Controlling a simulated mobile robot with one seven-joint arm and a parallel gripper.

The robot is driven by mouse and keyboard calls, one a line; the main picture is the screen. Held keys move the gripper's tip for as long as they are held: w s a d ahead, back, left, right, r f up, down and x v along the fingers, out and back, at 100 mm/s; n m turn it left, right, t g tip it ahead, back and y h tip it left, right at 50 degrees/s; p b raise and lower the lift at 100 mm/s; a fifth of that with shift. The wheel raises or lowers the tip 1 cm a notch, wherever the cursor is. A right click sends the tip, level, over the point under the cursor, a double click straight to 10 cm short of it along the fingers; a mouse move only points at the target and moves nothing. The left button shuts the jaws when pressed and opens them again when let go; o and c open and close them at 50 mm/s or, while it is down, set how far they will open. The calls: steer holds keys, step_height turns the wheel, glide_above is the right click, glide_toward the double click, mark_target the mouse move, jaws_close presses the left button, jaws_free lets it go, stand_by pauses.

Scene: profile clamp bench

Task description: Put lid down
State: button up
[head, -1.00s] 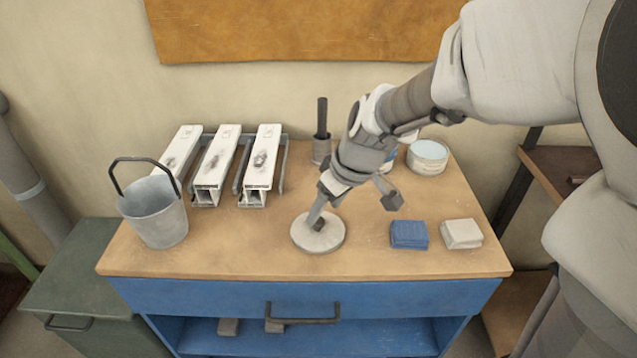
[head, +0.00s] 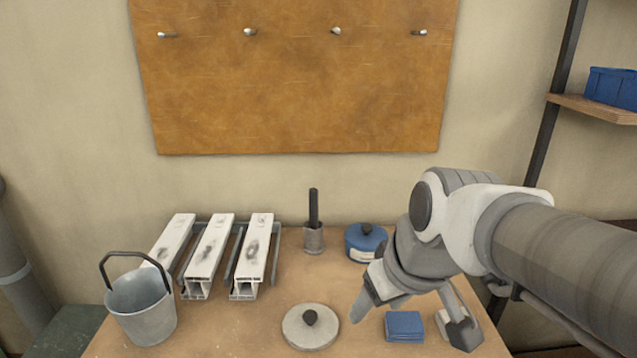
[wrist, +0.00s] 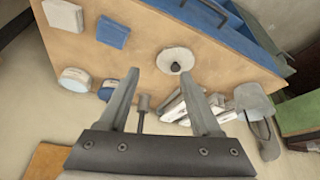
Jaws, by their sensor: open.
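The lid (head: 296,335) is a round, pale grey disc with a dark knob in its middle. It lies flat on the wooden bench top, knob up, near the front. It also shows in the wrist view (wrist: 170,54), beyond my fingertips. My gripper (head: 412,322) is open and empty, above the bench to the right of the lid and clear of it. In the wrist view both fingers of my gripper (wrist: 159,72) stand wide apart with nothing between them.
A grey bucket (head: 142,308) and white profiles (head: 208,250) in clamps stand left. Behind are a dark rod in a cup (head: 313,238) and a blue knobbed canister (head: 364,245). A blue block (head: 404,326) lies beneath my gripper. Bare bench surrounds the lid.

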steer(key=s+d+m+t+h, duration=0.1)
steer(key=s+d+m, duration=0.2)
steer(key=s, duration=0.2)
steer(key=shift+s+d+r+m, duration=0.2)
steer(key=shift+s+m, duration=0.1)
steer(key=shift+s, duration=0.1)
step_height(320, 180, up, 10)
steer(key=p, duration=1)
steer(key=shift+d, duration=0.15)
